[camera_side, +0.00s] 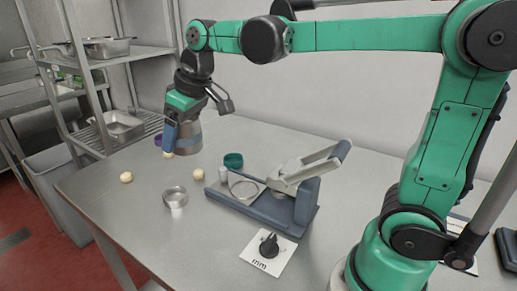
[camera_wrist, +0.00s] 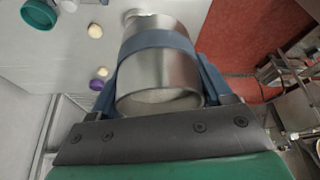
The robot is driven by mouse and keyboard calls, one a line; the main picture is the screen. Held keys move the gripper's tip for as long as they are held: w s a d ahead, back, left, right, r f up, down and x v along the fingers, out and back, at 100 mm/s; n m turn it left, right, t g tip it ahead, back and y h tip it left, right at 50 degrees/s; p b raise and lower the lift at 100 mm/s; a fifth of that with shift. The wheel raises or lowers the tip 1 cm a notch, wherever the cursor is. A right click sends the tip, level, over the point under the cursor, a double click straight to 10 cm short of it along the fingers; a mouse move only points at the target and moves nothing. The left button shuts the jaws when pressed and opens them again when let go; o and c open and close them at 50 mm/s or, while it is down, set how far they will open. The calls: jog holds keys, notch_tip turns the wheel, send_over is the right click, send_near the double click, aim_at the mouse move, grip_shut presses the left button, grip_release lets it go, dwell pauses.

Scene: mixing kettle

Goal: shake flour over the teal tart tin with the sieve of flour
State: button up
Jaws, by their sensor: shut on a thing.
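My gripper (camera_side: 182,122) is at the far left end of the table, its blue fingers shut on the sieve of flour (camera_side: 190,138). The sieve is a grey metal cylinder. In the wrist view the sieve (camera_wrist: 160,80) sits between both fingers, with a blue band around it; a pale surface shows inside its near end. The teal tart tin (camera_side: 233,160) stands on the table to the right of my gripper, apart from it. The tin also shows at the upper left of the wrist view (camera_wrist: 39,14). Flour falling from the sieve is not visible.
A purple tin (camera_wrist: 97,85) and pale dough balls (camera_side: 126,177) lie near the sieve. A small metal bowl (camera_side: 175,195) is in front. A blue press (camera_side: 262,207) with a raised lever stands right of the teal tin.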

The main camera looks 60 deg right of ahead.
jog(key=shift+w+d+f+m+g+h, duration=0.1)
jog(key=shift+w+d+f+m+h, duration=0.45)
jog(key=shift+w+d+f+m, duration=2.35)
jog(key=shift+s+d+f+m+g+h, duration=0.15)
jog(key=shift+d+f+h, duration=0.9)
jog(key=shift+d, duration=3.95)
jog(key=shift+w+d+f+m+g+h, duration=0.1)
jog(key=shift+w+d+f+m, duration=1.35)
jog(key=shift+d+f, duration=1.85)
jog(key=shift+d+r, duration=0.65)
jog(key=shift+w+a, duration=0.25)
jog(key=shift+a, duration=0.35)
jog(key=shift+s+d, duration=0.3)
jog(key=shift+d, duration=0.3)
jog(key=shift+s+d, duration=0.3)
jog(key=shift+d, duration=0.3)
